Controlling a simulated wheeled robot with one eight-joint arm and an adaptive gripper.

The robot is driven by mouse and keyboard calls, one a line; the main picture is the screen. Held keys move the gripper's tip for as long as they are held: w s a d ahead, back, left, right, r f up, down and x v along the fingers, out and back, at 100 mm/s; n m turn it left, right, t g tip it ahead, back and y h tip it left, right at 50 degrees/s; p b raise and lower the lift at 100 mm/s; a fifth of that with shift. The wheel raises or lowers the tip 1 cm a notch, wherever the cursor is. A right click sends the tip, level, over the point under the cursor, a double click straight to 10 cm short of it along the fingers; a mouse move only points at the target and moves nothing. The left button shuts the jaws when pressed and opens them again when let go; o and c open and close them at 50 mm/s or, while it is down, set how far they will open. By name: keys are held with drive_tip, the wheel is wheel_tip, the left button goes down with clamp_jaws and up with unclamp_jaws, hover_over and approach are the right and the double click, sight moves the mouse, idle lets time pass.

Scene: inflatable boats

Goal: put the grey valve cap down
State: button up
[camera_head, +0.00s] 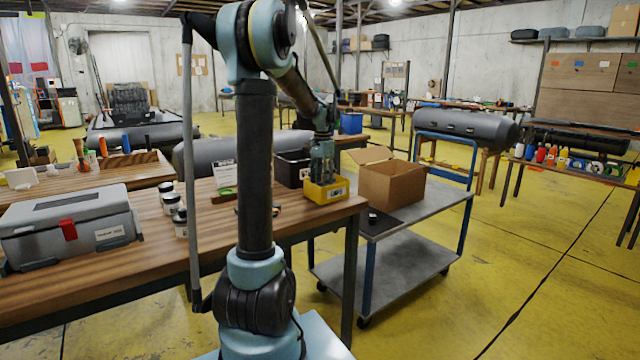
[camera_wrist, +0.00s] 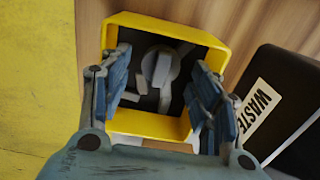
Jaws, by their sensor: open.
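The grey valve cap (camera_wrist: 160,67), round with a raised bar across it, lies in the yellow bin (camera_wrist: 118,121) in the wrist view. A few other small grey pieces show around it on the bin's dark floor. My gripper (camera_wrist: 161,76) is open, with one finger on each side of the cap and clear gaps between. In the head view my gripper (camera_head: 322,172) points down into the yellow bin (camera_head: 327,193) at the right end of the wooden bench. The cap is hidden there by the bin wall and my gripper.
A black bin marked WASTE (camera_wrist: 283,100) stands close beside the yellow bin. A grey toolbox (camera_head: 70,225) and several jars (camera_head: 172,203) stand on the wooden bench (camera_head: 130,280). A metal cart (camera_head: 425,205) with an open cardboard box (camera_head: 390,186) stands right of the bench.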

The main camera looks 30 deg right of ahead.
wheel_tip(320, 180, up, 12)
idle(0.5)
idle(0.4)
